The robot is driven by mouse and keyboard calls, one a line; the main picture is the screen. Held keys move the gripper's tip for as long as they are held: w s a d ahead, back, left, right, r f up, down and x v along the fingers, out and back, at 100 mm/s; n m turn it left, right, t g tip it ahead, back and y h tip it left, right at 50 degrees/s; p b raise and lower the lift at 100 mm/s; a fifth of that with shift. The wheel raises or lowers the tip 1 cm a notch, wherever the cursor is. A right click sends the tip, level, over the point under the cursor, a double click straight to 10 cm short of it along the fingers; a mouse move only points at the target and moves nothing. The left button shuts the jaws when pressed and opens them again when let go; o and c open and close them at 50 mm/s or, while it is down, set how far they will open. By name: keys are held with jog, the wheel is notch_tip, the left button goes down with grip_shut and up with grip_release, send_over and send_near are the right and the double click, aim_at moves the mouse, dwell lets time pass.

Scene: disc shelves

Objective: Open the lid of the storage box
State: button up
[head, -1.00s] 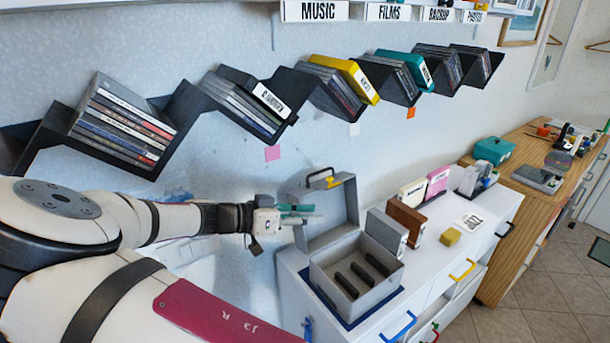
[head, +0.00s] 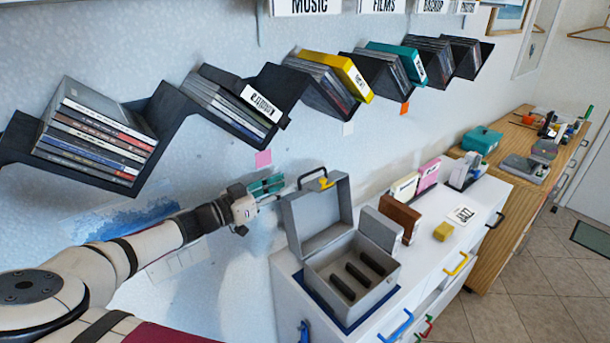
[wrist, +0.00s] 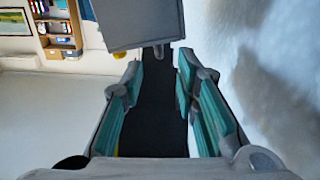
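The grey storage box (head: 362,309) stands on a blue mat on the white cabinet, with dark slots inside. Its lid (head: 318,215) is raised and stands upright at the back left of the box. A black handle with a yellow latch (head: 326,184) shows at the lid's top edge. My gripper (head: 272,184), with teal fingers, is just left of the lid's upper edge, near the wall. In the wrist view, my fingers (wrist: 160,105) are apart, with a dark strip between them. A grey panel (wrist: 140,22), likely the lid, is ahead of them. I cannot tell whether they touch it.
A black zigzag shelf (head: 165,115) with discs runs along the wall above my arm. A wooden counter (head: 500,215) is farther right.

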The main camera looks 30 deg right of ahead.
aim_at(304, 176)
jog(key=d, duration=0.2)
jog(key=w+d, duration=0.1)
jog(key=d, duration=0.2)
jog(key=d+p, duration=0.1)
jog(key=d, duration=0.1)
jog(key=shift+w+d, duration=0.25)
jog(key=shift+d, duration=0.1)
grip_shut()
